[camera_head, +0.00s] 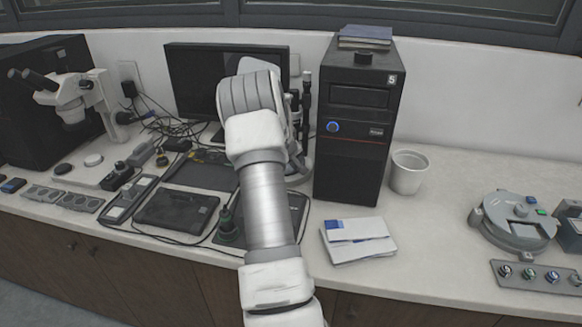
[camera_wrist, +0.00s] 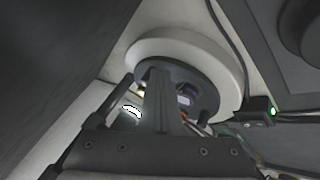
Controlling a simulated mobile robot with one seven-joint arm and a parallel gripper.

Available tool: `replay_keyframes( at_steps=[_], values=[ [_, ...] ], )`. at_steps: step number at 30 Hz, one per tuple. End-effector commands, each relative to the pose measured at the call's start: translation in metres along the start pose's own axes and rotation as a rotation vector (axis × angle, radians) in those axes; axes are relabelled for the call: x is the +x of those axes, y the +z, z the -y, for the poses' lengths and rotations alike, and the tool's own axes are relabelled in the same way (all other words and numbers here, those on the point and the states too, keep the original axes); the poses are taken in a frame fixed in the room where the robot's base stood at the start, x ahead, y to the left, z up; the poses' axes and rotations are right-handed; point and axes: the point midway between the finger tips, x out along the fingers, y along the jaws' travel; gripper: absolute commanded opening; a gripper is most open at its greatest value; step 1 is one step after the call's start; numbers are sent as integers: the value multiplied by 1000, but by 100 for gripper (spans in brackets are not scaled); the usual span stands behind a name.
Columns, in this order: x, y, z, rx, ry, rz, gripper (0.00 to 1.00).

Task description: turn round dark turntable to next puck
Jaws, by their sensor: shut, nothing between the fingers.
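A round dark disc (camera_wrist: 207,94), which looks like the turntable, shows in the wrist view inside a thick white round rim (camera_wrist: 190,45). Small coloured and pale pieces (camera_wrist: 184,99) show on or near the disc, partly hidden by my fingers, and I cannot tell what each one is. My gripper (camera_wrist: 160,75) is shut and empty, its fingertips overlapping the dark disc in the picture. I cannot tell whether they touch it. In the head view my arm hides the gripper and most of what lies behind it.
A black computer tower (camera_head: 357,130) stands right of my arm, with a white cup (camera_head: 408,171) beside it. White and blue cards (camera_head: 357,240) lie in front. A grey round device (camera_head: 515,220) and a panel with several knobs (camera_head: 540,276) are far right. Cables and a monitor (camera_head: 190,85) are left.

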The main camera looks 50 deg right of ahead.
Motion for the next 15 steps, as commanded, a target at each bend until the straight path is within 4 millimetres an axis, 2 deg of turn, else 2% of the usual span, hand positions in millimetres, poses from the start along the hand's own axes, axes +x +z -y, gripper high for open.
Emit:
replay_keyframes(
  at_steps=[15],
  values=[
    [6,0,-12,2,0,0,0]
  ],
)
